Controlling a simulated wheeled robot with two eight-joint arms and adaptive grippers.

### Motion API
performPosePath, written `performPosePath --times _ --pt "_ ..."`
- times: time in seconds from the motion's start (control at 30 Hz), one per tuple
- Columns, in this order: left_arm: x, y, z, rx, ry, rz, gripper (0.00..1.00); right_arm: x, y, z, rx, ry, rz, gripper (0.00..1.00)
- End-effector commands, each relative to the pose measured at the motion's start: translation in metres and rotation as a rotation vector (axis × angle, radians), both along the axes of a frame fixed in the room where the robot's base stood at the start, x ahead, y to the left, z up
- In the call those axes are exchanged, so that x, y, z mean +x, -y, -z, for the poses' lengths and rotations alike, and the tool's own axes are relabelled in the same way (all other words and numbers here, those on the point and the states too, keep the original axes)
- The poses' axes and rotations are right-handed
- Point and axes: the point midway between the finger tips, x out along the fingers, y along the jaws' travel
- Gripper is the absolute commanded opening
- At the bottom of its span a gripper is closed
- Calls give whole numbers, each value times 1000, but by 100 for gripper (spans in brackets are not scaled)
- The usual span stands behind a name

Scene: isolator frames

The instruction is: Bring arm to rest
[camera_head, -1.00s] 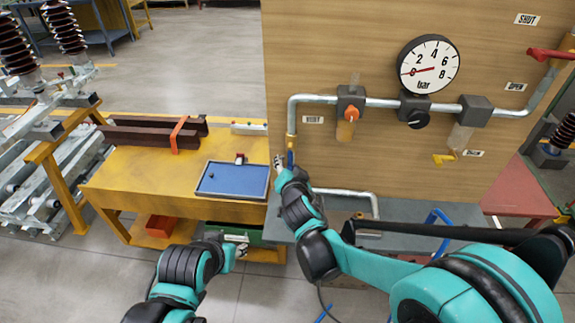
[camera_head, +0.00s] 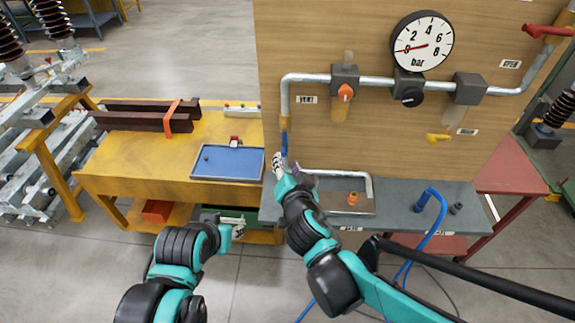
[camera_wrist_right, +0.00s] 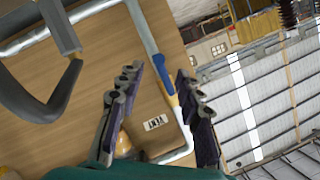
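My right gripper (camera_head: 279,160) is in front of the left edge of the wooden panel (camera_head: 370,140), just below a pipe end with a yellow band and blue section (camera_head: 284,142). In the right wrist view its two fingers (camera_wrist_right: 160,75) stand apart. The blue and yellow pipe (camera_wrist_right: 164,78) shows between the fingers, and I cannot tell whether they touch it. No object is visibly held. My left gripper (camera_head: 237,232) is low, in front of the yellow workbench's lower shelf. It is too small to tell whether it is open.
The panel carries a pressure gauge (camera_head: 422,41), an orange-handled valve (camera_head: 345,92), a black knob (camera_head: 411,97) and a red lever (camera_head: 547,30). A grey shelf (camera_head: 400,212) runs below it, with a blue hose (camera_head: 436,205). A blue tray (camera_head: 228,163) lies on the workbench (camera_head: 130,150).

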Motion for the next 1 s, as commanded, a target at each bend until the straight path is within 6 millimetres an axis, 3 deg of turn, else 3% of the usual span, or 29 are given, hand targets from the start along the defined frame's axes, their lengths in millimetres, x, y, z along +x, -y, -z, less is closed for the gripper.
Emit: performPosePath --times 0.57,0.67,0.77,0.87,1.0 --pt "0 0 0 0 0 0 40 -4 1 -1 0 0 1 36" --pt "0 0 0 0 0 0 40 -4 13 0 -23 -11 15 36" --pt "0 0 0 0 0 0 40 -7 51 4 -104 -56 58 36" --pt "0 0 0 0 0 0 40 -22 109 14 -237 -152 99 36" --pt "0 0 0 0 0 0 40 -68 179 36 -416 -332 79 36"
